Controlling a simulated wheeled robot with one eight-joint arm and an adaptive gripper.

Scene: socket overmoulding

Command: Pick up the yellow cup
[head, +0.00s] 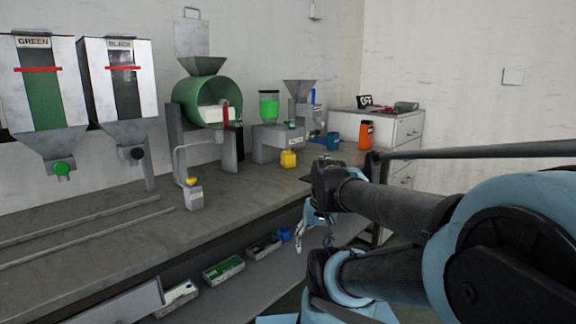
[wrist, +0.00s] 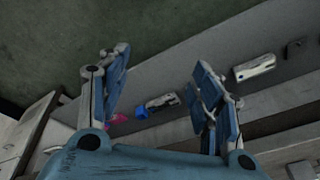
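The yellow cup (head: 288,159) stands upright on the workbench, in front of a grey machine with a green container. It is not seen in the wrist view. My gripper (head: 312,232) hangs past the bench's front edge, lower than the cup and to its right in the head view. In the wrist view my gripper (wrist: 163,72) has its two fingers spread wide with nothing between them. It faces the floor and the lower shelf.
A blue cup (head: 333,141) and an orange bottle (head: 366,135) stand right of the yellow cup. A yellow-topped dispenser (head: 192,192) stands to its left. Bins, including a green-filled one (head: 222,270), and a blue item (head: 284,234) sit on the lower shelf.

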